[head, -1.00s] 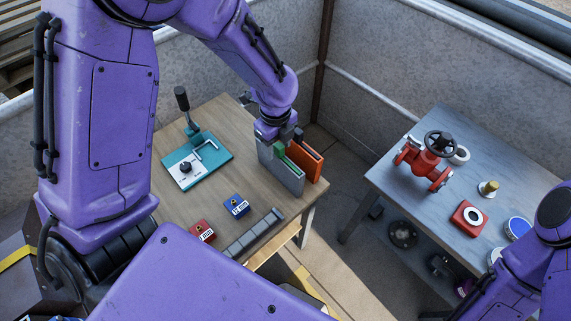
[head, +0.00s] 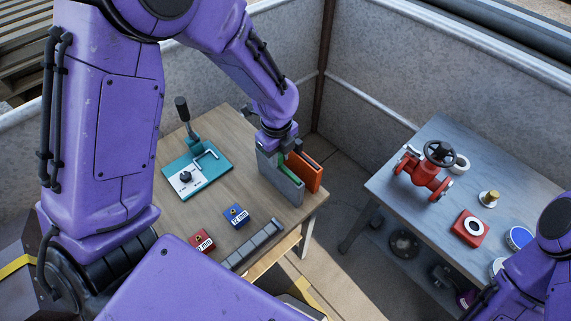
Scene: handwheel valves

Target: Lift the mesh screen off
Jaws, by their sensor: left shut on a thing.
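I cannot make out a mesh screen in the head view. My left gripper (head: 281,144) points down at the far right corner of the wooden table, at the top of a narrow upright rack. The rack has a grey front plate (head: 279,182) and an orange part (head: 306,172) behind it. A thin green panel (head: 289,172) stands between them. My left gripper is shut at the green panel's top edge; its fingertips are largely hidden. My right gripper is out of view; only part of my right arm shows at the lower right.
The wooden table (head: 180,220) also holds a teal lever plate (head: 213,163), a blue padlock block (head: 236,216), a red one (head: 201,242) and a grey bar (head: 252,244). A gap separates it from the grey table (head: 400,215) with a red handwheel valve (head: 425,175).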

